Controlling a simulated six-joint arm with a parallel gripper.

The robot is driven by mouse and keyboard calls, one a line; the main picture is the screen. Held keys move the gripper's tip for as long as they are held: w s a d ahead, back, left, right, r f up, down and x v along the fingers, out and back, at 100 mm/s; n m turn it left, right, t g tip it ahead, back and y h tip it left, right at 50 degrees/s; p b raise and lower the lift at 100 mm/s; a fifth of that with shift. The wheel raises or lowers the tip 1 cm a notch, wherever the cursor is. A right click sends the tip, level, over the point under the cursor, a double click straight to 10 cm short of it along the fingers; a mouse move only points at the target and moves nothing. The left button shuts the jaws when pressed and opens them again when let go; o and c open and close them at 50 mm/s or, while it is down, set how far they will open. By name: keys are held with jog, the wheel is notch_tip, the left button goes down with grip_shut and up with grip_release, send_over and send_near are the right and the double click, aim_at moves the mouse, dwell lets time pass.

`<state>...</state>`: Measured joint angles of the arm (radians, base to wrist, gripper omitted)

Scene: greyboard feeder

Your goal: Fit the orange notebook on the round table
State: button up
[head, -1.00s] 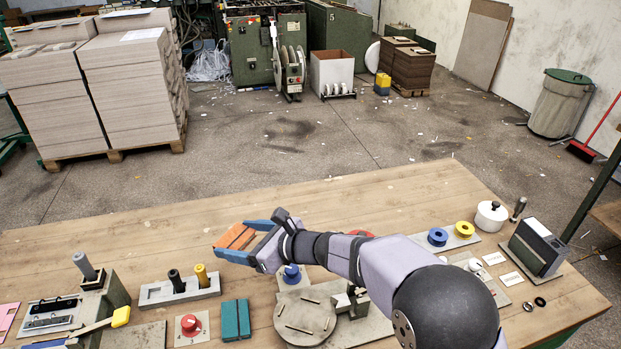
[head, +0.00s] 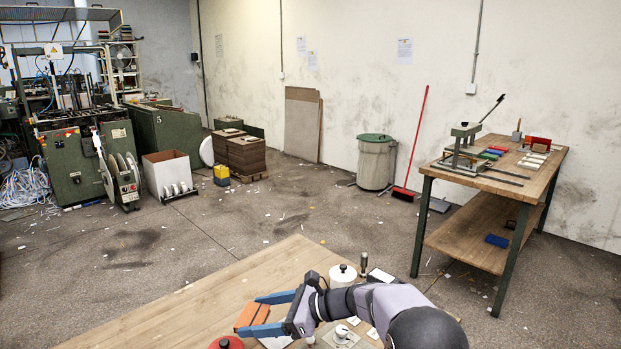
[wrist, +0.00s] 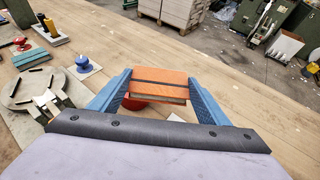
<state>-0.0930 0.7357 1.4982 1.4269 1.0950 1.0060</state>
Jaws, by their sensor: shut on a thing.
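The orange notebook (wrist: 172,77) is held between the two blue fingers of my gripper (wrist: 158,88), in the wrist view. It has a dark band across it, and its page edge faces the camera. In the head view the orange notebook (head: 247,315) and my gripper (head: 254,312) are near the bottom, above the wooden workbench. The round table (wrist: 33,87), a grey disc with dark slots, is at the left of the wrist view, apart from the notebook and empty. The head view does not show the round table.
In the wrist view, a clamp (wrist: 45,107) stands at the round table's near edge, with a blue knob (wrist: 83,61) and teal notebooks (wrist: 29,57) beyond. A red round thing is partly hidden below the notebook. A white pot (head: 342,274) stands right of my gripper in the head view.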

jog(key=s+d+r+p, duration=0.1)
jog(key=s+d+p, duration=0.4)
jog(key=d, duration=0.7)
jog(key=s+d+r+p, duration=0.1)
jog(key=s+d+p, duration=0.2)
jog(key=s+d, duration=0.55)
jog(key=s+d+f+m+t+h, duration=0.1)
jog(key=s+d+f+m+t, duration=0.1)
jog(key=f, duration=0.3)
jog(key=s+d+f+m+t+h, duration=0.1)
jog(key=s+d+f+m+t, duration=0.1)
jog(key=d+f+t, duration=0.1)
notch_tip(320, 180, down, 3)
jog(key=shift+s+d+r+m+b, duration=0.15)
jog(key=shift+d+m+b, duration=0.25)
jog(key=shift+d, duration=0.45)
jog(key=shift+a, duration=0.1)
